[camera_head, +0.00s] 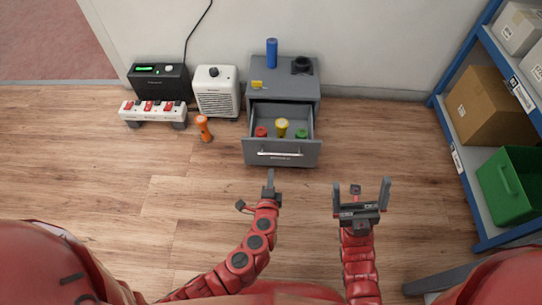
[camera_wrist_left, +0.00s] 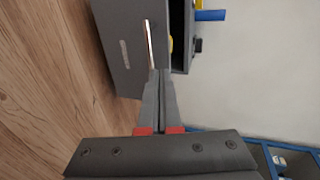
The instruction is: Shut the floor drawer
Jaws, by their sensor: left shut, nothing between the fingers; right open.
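The floor drawer (camera_head: 282,152) is pulled open from a small grey cabinet (camera_head: 305,83) standing against the wall. Its front faces me and carries a light bar handle. Inside lie a red item (camera_head: 261,132), a yellow item (camera_head: 282,127) and a green item (camera_head: 301,133). My left gripper (camera_head: 270,176) is shut and empty, just in front of the drawer front. In the left wrist view its fingertips (camera_wrist_left: 160,75) are close to the drawer handle (camera_wrist_left: 149,42); I cannot tell whether they touch. My right gripper (camera_head: 361,188) is open and empty, to the right and nearer me.
A blue cylinder (camera_head: 272,53) and a dark object (camera_head: 302,65) stand on the cabinet. Left of it are a white heater (camera_head: 217,92), a black box (camera_head: 159,82), a power strip (camera_head: 153,112) and an orange flashlight (camera_head: 203,128). A blue shelf (camera_head: 462,180) stands right. Floor between is clear.

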